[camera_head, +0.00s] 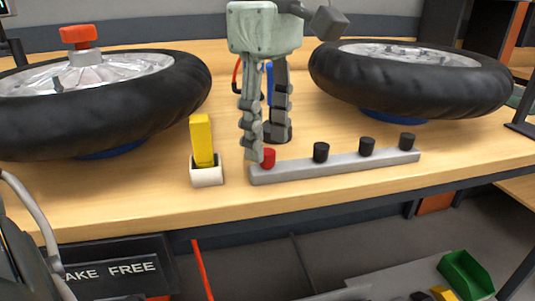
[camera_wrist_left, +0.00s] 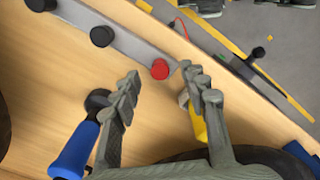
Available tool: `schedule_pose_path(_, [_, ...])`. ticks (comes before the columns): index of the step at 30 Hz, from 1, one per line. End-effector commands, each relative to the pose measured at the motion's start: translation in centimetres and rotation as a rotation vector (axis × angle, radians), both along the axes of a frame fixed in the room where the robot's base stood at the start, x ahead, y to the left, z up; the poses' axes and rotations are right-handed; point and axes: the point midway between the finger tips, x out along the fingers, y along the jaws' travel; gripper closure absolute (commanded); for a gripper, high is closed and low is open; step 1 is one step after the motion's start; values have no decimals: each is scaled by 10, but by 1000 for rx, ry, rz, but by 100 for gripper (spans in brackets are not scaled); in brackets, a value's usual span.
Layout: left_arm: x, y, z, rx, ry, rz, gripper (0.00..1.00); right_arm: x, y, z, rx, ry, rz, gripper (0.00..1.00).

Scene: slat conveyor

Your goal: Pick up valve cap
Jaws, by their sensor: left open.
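A small red valve cap (camera_head: 268,158) sits at the left end of a grey rail (camera_head: 335,167), in line with several black caps (camera_head: 321,152). The red cap also shows in the left wrist view (camera_wrist_left: 160,69), just beyond the fingertips and roughly centred between them. My left gripper (camera_head: 268,148) points down at the rail's left end, open and empty. My right gripper is not in view.
A yellow-handled tool (camera_head: 202,140) stands in a white holder (camera_head: 206,172) left of the rail. A blue-handled tool (camera_wrist_left: 75,150) with a black base is behind the fingers. Two wheels with black tyres (camera_head: 110,115) (camera_head: 410,85) flank the gripper. Bare wood lies before the rail.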

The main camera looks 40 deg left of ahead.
Motion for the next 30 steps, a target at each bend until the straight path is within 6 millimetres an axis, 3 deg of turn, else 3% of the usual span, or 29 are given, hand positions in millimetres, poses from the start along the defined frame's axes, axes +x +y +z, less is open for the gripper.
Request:
schedule_pose_path(4, [0,0,-13,-2,-1,2,56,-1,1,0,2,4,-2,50])
schedule_pose_path(11, [0,0,-14,-2,-2,2,56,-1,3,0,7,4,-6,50])
schedule_pose_path(19, [0,0,-14,-3,-2,2,90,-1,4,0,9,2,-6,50])
schedule_pose_path(30, [0,0,-13,-3,-3,2,92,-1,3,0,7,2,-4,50])
